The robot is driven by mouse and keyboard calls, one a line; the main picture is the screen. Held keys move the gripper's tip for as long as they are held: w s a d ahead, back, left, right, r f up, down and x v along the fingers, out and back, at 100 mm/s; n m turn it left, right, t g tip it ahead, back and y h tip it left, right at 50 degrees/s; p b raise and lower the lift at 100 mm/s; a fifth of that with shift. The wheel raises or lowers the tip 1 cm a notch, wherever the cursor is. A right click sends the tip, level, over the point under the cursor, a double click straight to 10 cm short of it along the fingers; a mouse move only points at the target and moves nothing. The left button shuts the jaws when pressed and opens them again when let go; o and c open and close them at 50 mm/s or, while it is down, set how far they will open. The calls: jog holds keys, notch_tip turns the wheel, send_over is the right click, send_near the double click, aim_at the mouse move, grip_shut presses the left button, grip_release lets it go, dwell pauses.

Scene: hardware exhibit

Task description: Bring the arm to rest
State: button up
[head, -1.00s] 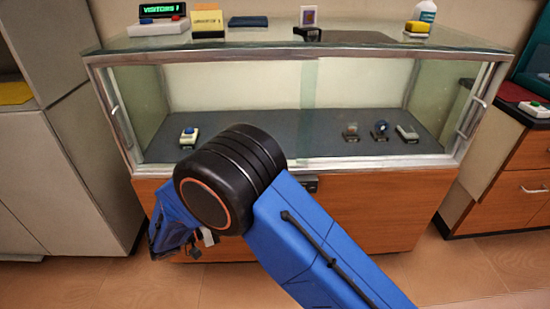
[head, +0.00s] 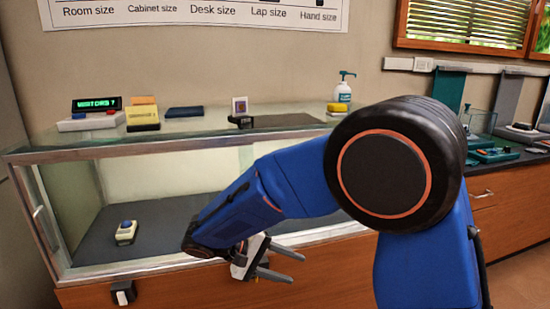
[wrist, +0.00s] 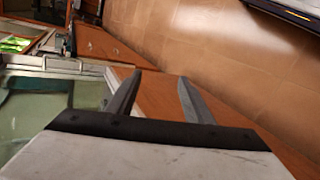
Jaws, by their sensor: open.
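My blue arm with its large black joint fills the right half of the head view. My gripper (head: 278,262) is in front of the lower edge of the glass display case (head: 110,152), close to its wooden base. Its two grey fingers are apart with nothing between them. In the wrist view my gripper (wrist: 160,95) also shows open and empty, with a wooden panel and the tiled floor beyond the fingertips. The arm hides the right part of the case.
On the case top stand a green-lit visitor sign (head: 97,104), a yellow block (head: 142,117), a dark blue box (head: 185,112) and a pump bottle (head: 343,88). A white device with a blue button (head: 126,232) lies inside. A counter (head: 500,165) stands at right.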

jog(key=s+d+r+m+g+y, duration=0.1)
jog(key=s+d+r+g+y, duration=0.15)
jog(key=d, duration=0.75)
jog(key=s+d+r+m+t+y, duration=0.1)
jog(key=s+d+m+t+y, duration=0.1)
jog(key=s+d+y, duration=0.2)
jog(key=s+d+r+m+t+y, duration=0.1)
jog(key=s+d+y, duration=0.4)
jog(key=s+d, duration=0.6)
jog(key=shift+s+d+r+m+t, duration=0.2)
jog(key=shift+s+r+m+t, duration=0.2)
jog(key=shift+s+r+t, duration=0.95)
jog(key=shift+s+f+g, duration=0.3)
jog(key=shift+s+f, duration=0.1)
jog(key=shift+f, duration=0.2)
